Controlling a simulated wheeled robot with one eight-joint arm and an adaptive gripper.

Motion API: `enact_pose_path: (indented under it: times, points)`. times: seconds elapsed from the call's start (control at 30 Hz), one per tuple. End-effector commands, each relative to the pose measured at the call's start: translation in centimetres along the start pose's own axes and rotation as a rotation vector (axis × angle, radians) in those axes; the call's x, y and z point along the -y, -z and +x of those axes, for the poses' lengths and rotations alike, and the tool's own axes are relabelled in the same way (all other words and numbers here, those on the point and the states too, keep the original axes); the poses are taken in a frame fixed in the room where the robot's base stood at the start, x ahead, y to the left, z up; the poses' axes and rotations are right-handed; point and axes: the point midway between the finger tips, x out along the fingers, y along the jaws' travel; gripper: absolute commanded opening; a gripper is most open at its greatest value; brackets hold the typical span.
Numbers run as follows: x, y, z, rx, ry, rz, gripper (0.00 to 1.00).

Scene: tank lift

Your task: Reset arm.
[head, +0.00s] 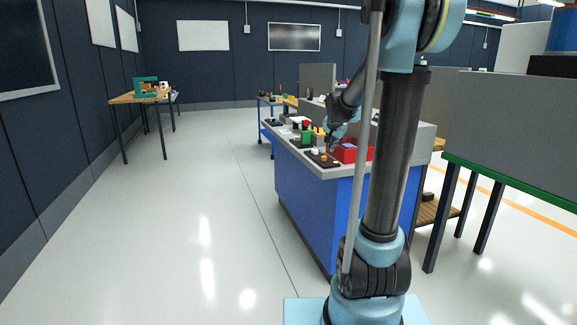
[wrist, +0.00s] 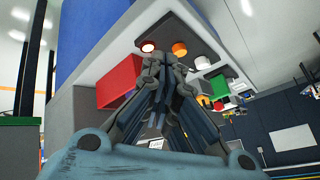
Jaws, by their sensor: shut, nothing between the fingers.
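My arm rises through the right half of the head view and reaches over the blue workbench (head: 312,205). My gripper (head: 332,136) is beyond the arm column, over the bench's grey top, close to a red bin (head: 346,151). In the wrist view my gripper (wrist: 166,62) points away from the camera, with its fingertips together and nothing between them. The red bin also shows in the wrist view (wrist: 118,82), left of the fingers. A dark panel with round buttons (wrist: 184,38) lies beyond the fingertips. Whether the fingers touch anything is unclear.
The black button panel (head: 322,158) sits at the bench's front edge, with several small parts behind it. A green-edged table with a grey panel (head: 510,120) stands at right. A wooden table (head: 140,98) stands far left. The floor (head: 170,220) at left is clear.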

Motion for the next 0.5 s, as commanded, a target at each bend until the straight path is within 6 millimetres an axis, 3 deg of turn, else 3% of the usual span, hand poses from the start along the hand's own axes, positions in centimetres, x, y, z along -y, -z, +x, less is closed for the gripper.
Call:
enact_pose_path:
  times: [0.2,0.5]
  points:
    - [-4.6,-5.0,-4.4,0.067,-0.04,-0.116,0.0]
    - [-11.0,-12.5,-9.0,0.171,-0.079,-0.279,0.0]
